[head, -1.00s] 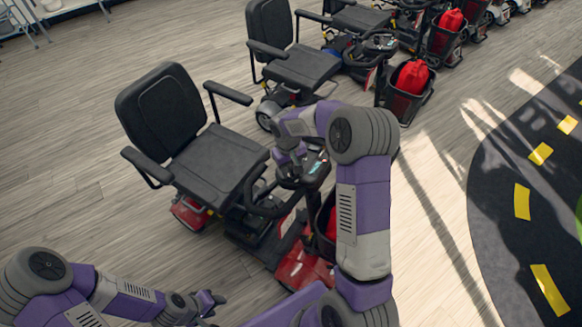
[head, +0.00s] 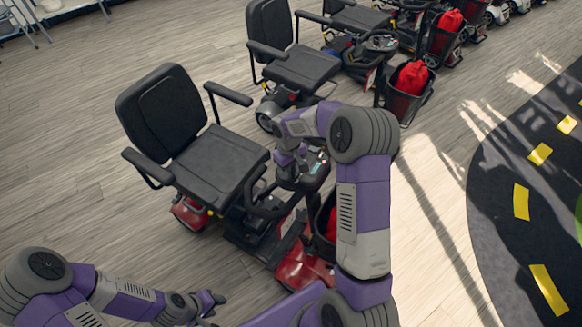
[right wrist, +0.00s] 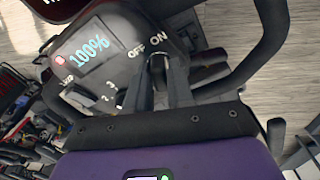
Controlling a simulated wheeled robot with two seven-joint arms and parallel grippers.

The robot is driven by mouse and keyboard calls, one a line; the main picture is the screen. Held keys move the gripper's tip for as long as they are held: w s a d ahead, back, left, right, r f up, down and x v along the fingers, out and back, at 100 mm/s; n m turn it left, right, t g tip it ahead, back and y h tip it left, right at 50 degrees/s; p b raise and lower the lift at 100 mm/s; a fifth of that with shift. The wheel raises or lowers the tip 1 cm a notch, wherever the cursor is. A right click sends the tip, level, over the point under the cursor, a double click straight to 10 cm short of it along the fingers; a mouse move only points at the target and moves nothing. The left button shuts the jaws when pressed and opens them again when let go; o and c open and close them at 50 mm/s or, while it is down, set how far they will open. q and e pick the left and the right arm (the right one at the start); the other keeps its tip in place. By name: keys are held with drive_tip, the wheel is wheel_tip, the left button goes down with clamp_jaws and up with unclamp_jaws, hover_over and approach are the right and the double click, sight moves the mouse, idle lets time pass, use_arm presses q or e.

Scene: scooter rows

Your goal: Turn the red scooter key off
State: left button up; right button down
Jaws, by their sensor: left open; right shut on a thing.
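The red scooter (head: 300,272) stands in front of me, with a black seat (head: 215,160) and a dark control console (head: 316,168). In the right wrist view the console (right wrist: 110,75) shows a lit 100% display and OFF and ON labels. My right gripper (head: 288,172) is at the console. In the right wrist view its two dark fingers (right wrist: 160,82) are shut on the key (right wrist: 158,62), just below the labels. The key is mostly hidden between the fingertips, and I cannot tell its exact angle. My left gripper (head: 217,300) is open and empty, low over the floor.
A second scooter (head: 300,65) stands behind the red one, with more in a row beyond. A black basket (head: 405,103) holds a red bag (head: 412,76). Handlebar loops (right wrist: 270,40) flank the console. Floor is clear at left; a dark track with yellow marks lies right.

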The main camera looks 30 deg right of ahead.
drive_tip(key=n+p, duration=0.2)
drive_tip(key=n, duration=0.3)
drive_tip(key=shift+r+y, duration=0.1)
drive_tip(key=shift+y, duration=0.2)
drive_tip(key=shift+w+n+g+p, duration=0.1)
drive_tip(key=shift+n+g+p, duration=0.4)
drive_tip(key=shift+n, duration=2)
drive_tip(key=c, duration=1.1)
unclamp_jaws()
drive_tip(key=shift+y, duration=0.3)
drive_tip(key=r, duration=0.7)
drive_tip(key=shift+w+d+r+p, duration=0.2)
drive_tip(key=shift+r+p, duration=0.05)
drive_tip(key=shift+p, duration=0.05)
